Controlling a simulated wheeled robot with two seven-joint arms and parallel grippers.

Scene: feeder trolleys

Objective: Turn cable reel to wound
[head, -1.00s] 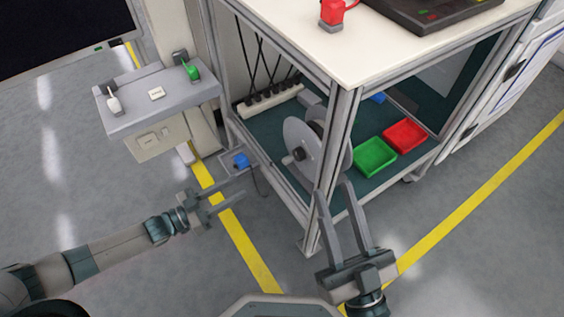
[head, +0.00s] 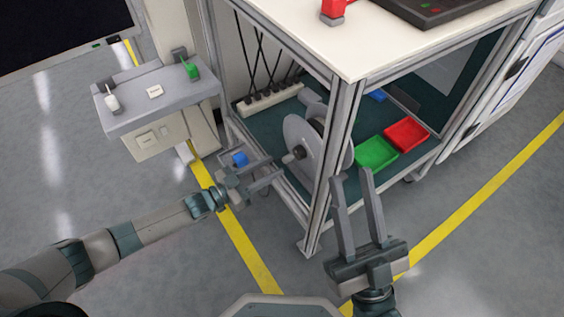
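The cable reel (head: 300,158) stands upright on the lower shelf of the trolley, a grey disc with a dark hub knob on its near face. A trolley post hides part of its right side. My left gripper (head: 279,167) is open, with its fingers pointing right towards the hub. Its tips look just short of the reel, and I cannot tell whether they touch it. My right gripper (head: 352,176) is open and empty, in front of the trolley's right side and pointing up in the picture.
The trolley's post (head: 335,150) stands between my two grippers. A green tray (head: 376,153) and a red tray (head: 407,136) lie on the shelf at right. A blue block (head: 240,159) sits beside my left gripper. A grey switch box (head: 160,105) stands at left.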

